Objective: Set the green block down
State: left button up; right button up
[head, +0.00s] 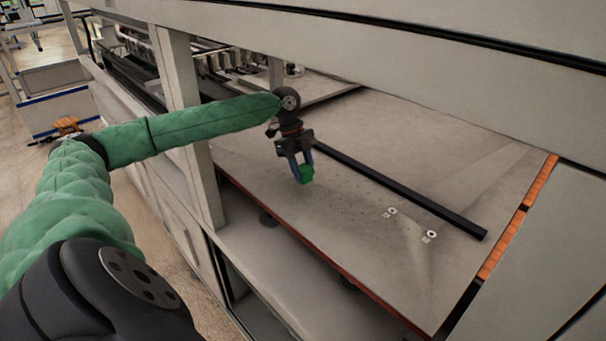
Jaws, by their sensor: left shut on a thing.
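The green block (306,174) is small and sits between the fingers of my left gripper (302,168). The gripper points downward and is shut on the block. The block is over the grey work plate (380,255) of the gantry machine, near its front-left part. I cannot tell whether the block touches the plate or hangs just above it. My right gripper is not in view.
A long black bar (410,198) lies on the plate behind and to the right of the gripper. Light round fittings (431,233) sit on the plate at the right. A pale upright post (188,125) stands left of the gripper. The front of the plate is clear.

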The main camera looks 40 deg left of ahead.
aim_at(303, 177)
pick_arm(q)
notch_tip(303, 177, down, 2)
jog(key=shift+s+f+p, duration=0.15)
jog(key=shift+f+p, duration=0.1)
jog(key=shift+p, duration=0.65)
jog(key=shift+f, duration=0.2)
jog(key=shift+f, duration=0.1)
jog(key=o, duration=1)
